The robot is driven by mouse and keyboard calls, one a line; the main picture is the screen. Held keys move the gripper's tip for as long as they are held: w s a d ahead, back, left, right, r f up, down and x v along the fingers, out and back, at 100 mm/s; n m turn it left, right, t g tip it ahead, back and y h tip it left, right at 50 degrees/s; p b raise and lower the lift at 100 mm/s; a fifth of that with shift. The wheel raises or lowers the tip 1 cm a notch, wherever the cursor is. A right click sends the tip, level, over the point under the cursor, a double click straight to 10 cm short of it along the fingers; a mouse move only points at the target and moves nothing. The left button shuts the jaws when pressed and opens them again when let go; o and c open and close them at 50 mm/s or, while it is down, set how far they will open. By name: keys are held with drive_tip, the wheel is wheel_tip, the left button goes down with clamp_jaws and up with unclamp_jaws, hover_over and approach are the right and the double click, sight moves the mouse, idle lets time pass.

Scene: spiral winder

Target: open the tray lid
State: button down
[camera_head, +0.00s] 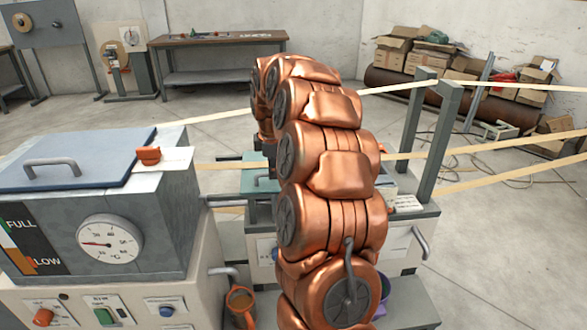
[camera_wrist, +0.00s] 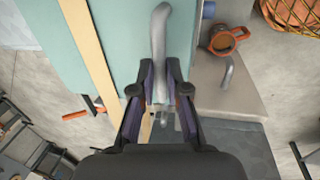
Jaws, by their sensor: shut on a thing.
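A teal lid (camera_wrist: 110,30) with a grey bar handle (camera_wrist: 160,38) fills the upper middle of the wrist view. My gripper (camera_wrist: 160,70) is shut on this handle, with one finger on each side. In the head view a small part of the teal lid (camera_head: 258,186) shows to the left of my copper-coloured arm. The arm hides the handle and my gripper there. Whether the lid is raised at all cannot be told.
A machine box with a blue lid (camera_head: 75,158) and a dial gauge (camera_head: 109,240) stands at the left. An orange mug (camera_head: 241,305) stands low between the machines. Pale strips (camera_head: 465,150) run across at the right, and one strip (camera_wrist: 88,50) crosses the teal lid.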

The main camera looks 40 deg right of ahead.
drive_tip(key=w+a, duration=0.4)
drive_tip(key=a, duration=0.1)
drive_tip(key=shift+w+a+r, duration=0.1)
drive_tip(key=shift+w+r, duration=0.05)
drive_tip(key=shift+r, duration=0.1)
drive_tip(key=c, duration=1.4)
unclamp_jaws()
drive_tip(key=shift+c, duration=0.2)
drive_tip(key=shift+o, duration=1.3)
drive_tip(key=shift+f, duration=0.1)
wheel_tip(320, 180, up, 12)
drive_tip(key=s+a, duration=0.1)
drive_tip(key=s, duration=0.1)
drive_tip(key=shift+a+f, duration=0.15)
drive_tip(key=shift+a, duration=0.05)
drive_tip(key=shift+a, duration=0.1)
